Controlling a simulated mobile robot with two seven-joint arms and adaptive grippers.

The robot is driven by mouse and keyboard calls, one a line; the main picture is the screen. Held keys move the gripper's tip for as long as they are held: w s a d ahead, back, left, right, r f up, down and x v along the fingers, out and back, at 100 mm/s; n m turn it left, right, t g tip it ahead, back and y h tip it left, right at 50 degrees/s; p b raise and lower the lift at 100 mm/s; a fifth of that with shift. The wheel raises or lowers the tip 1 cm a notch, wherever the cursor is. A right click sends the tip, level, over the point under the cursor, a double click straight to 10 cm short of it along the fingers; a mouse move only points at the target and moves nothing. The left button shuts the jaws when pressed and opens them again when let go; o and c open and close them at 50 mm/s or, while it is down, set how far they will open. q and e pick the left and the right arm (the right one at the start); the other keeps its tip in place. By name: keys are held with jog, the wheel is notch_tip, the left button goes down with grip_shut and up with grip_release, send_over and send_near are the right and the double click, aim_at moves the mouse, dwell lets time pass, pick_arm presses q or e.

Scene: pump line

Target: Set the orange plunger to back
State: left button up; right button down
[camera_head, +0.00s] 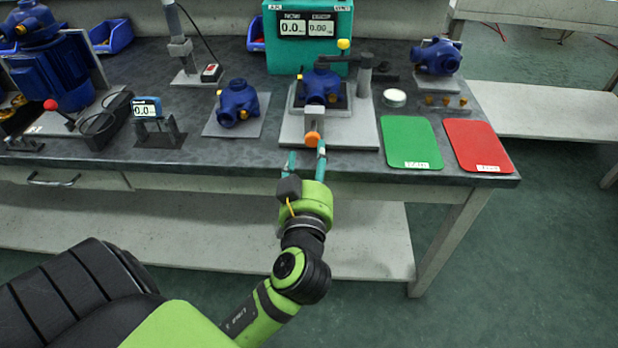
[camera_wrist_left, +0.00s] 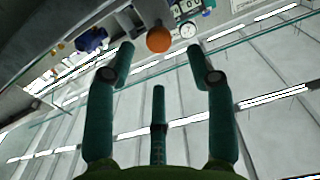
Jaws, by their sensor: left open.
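The orange plunger (camera_head: 312,139) is a round knob at the front of a grey fixture plate (camera_head: 356,132) near the table's front edge. In the left wrist view the orange plunger (camera_wrist_left: 159,39) shows just beyond the fingertips, between them. My left gripper (camera_head: 307,157) is open with its teal fingers on either side of the knob's near side; it also shows in the left wrist view (camera_wrist_left: 160,62). I cannot tell whether a finger touches the knob. A blue pump body (camera_head: 319,86) sits on the fixture behind the plunger. My right gripper is not in view.
A green mat (camera_head: 411,144) and a red mat (camera_head: 478,146) lie to the right. A teal tester box (camera_head: 308,45) stands behind the fixture. Another blue pump (camera_head: 238,103) sits on a plate to the left. A black lever arm (camera_head: 340,59) reaches over the fixture.

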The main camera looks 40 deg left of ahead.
pick_arm(q)
jog(key=v, duration=0.5)
jog(key=shift+s, duration=0.15)
